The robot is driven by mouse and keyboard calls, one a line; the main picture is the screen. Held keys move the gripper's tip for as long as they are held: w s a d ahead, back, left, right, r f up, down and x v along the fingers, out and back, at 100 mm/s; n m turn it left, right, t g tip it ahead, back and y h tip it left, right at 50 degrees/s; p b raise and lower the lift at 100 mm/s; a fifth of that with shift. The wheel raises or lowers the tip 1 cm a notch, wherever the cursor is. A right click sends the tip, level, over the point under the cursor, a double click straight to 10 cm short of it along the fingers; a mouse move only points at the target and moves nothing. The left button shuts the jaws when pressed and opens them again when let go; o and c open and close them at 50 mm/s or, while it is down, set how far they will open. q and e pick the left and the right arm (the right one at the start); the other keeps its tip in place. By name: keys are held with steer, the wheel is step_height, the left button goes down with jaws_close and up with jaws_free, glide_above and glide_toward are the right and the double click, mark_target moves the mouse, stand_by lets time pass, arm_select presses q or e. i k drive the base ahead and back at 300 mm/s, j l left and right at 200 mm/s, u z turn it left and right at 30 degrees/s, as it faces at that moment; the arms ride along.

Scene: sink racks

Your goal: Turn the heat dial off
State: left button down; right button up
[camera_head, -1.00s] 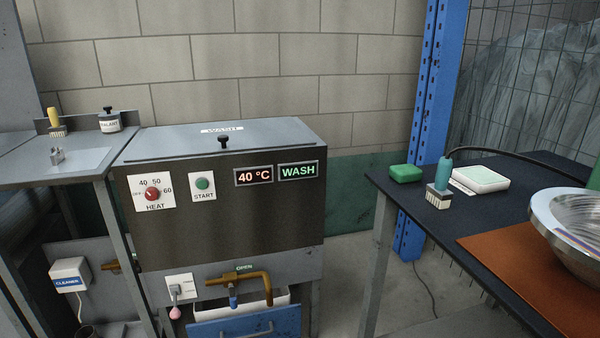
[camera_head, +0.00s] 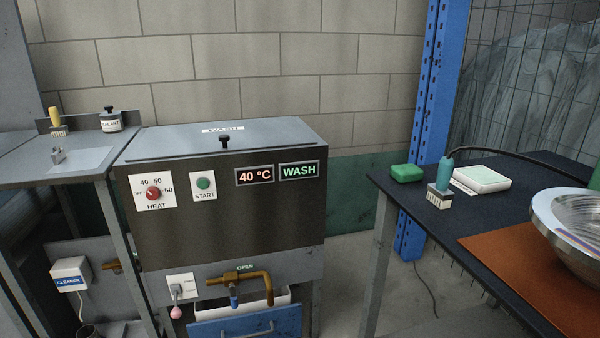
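The red heat dial (camera_head: 153,193) sits on a white plate marked off, 40, 50 and 60, with HEAT below, on the dark front of the wash unit (camera_head: 240,225). Which mark the dial points to is too small to tell for sure. A display (camera_head: 254,176) on the unit reads 40 °C, and a second display (camera_head: 299,171) reads WASH. A green START button (camera_head: 203,183) is right of the dial. The unit's lid (camera_head: 220,138) is down. Neither of my grippers is in view.
A brass tap (camera_head: 245,278) marked OPEN and a blue drawer front (camera_head: 245,325) are below the unit. A side table (camera_head: 50,170) stands at left. At right, a dark table (camera_head: 400,185) holds a metal bowl (camera_head: 570,230), brush (camera_head: 440,180) and green block (camera_head: 406,173). Floor shows between unit and table.

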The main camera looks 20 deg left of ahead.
mark_target(152, 192)
steer(key=u, duration=1.35)
